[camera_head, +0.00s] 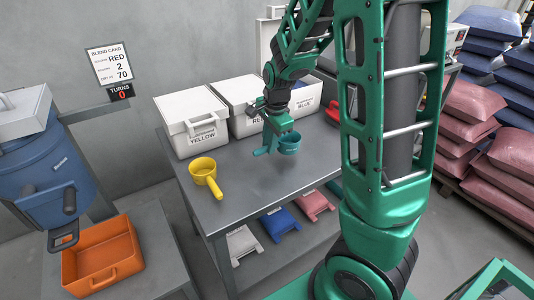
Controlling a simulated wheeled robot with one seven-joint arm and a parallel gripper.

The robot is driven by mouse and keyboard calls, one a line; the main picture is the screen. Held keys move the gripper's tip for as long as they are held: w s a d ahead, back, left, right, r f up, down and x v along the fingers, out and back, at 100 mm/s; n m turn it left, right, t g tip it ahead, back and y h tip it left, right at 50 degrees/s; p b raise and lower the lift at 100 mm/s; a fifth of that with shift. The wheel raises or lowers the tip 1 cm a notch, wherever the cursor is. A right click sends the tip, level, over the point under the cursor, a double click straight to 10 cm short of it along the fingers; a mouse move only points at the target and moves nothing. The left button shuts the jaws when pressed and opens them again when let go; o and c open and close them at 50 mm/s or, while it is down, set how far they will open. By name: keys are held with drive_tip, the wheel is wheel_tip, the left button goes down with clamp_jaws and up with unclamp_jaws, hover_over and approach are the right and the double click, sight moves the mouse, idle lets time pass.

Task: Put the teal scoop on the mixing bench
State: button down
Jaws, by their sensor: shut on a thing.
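The teal scoop (289,143) is in my gripper (279,128), which is shut on it. The scoop hangs over the middle of a grey bench (232,212), its handle pointing left, with a faint shadow beneath it. It looks to be above the top, apart from it. A lower grey bench (158,254) stands at the left, with a blue drum (62,180) beside an orange tray (103,258). No label shows which bench is the mixing bench. The gripper's fingertips are partly hidden by the scoop and wrist.
A yellow scoop (205,173) lies on the grey bench's left part. White lidded boxes (190,125) line its back. A red object (333,112) is partly hidden behind my arm. Coloured items (280,222) sit on a lower shelf. Stacked sacks (470,110) stand at right.

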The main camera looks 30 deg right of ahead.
drive_tip(key=shift+w+f, duration=0.15)
drive_tip(key=shift+w, duration=0.05)
drive_tip(key=shift+s+x, duration=0.2)
drive_tip(key=shift+x, duration=0.8)
drive_tip(key=shift+s+x, duration=0.2)
drive_tip(key=shift+x, duration=0.75)
drive_tip(key=c, duration=1.7)
unclamp_jaws()
drive_tip(key=shift+f, duration=0.1)
drive_tip(key=shift+o, duration=0.2)
drive_tip(key=shift+a, duration=0.1)
drive_tip(key=v, duration=1.2)
